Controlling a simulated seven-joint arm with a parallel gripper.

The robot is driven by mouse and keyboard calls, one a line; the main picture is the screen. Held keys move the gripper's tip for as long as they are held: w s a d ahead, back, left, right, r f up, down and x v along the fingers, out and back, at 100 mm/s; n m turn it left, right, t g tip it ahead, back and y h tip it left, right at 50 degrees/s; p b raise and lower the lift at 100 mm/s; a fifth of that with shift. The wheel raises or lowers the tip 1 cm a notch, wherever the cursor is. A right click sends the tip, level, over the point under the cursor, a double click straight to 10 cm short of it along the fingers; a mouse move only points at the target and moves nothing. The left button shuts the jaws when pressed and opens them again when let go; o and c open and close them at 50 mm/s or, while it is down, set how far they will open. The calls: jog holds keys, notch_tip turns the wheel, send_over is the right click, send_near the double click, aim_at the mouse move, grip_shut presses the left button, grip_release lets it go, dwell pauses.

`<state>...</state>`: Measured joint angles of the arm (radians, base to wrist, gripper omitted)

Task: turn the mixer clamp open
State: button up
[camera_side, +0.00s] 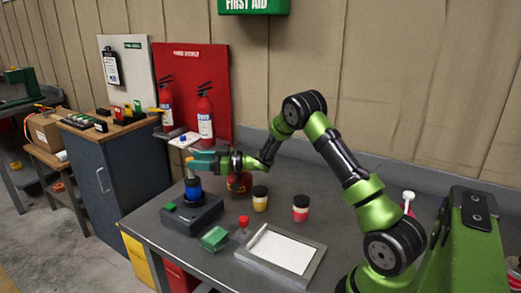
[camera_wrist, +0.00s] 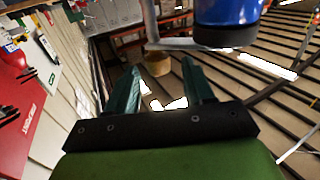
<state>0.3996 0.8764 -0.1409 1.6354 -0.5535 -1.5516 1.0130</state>
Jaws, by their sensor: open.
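The mixer has a dark base (camera_side: 192,216) on the grey bench, with a blue body (camera_side: 193,191) standing on it. The blue body with its black end also shows at the upper right of the wrist view (camera_wrist: 228,15). My gripper (camera_side: 190,160) is at the mixer's top.
A green block (camera_side: 215,238), a red-capped bottle (camera_side: 242,230) and a framed white tray (camera_side: 283,250) lie at the bench front. Two jars, one yellow (camera_side: 260,199) and one red (camera_side: 300,208), stand to the right. Fire extinguishers (camera_side: 205,115) stand behind my gripper.

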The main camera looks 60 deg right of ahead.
aim_at(190, 158)
jog(key=shift+x, duration=1.55)
jog(key=c, duration=0.9)
jog(key=shift+h, duration=0.3)
jog(key=m+t+h, duration=0.1)
jog(key=m+h, duration=0.1)
jog(key=h, duration=0.1)
jog(key=m+t+h, duration=0.1)
jog(key=m+h, duration=0.2)
jog(key=h, duration=0.1)
jog(key=shift+m+g+h, duration=0.4)
jog(key=shift+m+h, duration=1.5)
jog(key=shift+h, duration=1.3)
jog(key=o, duration=0.9)
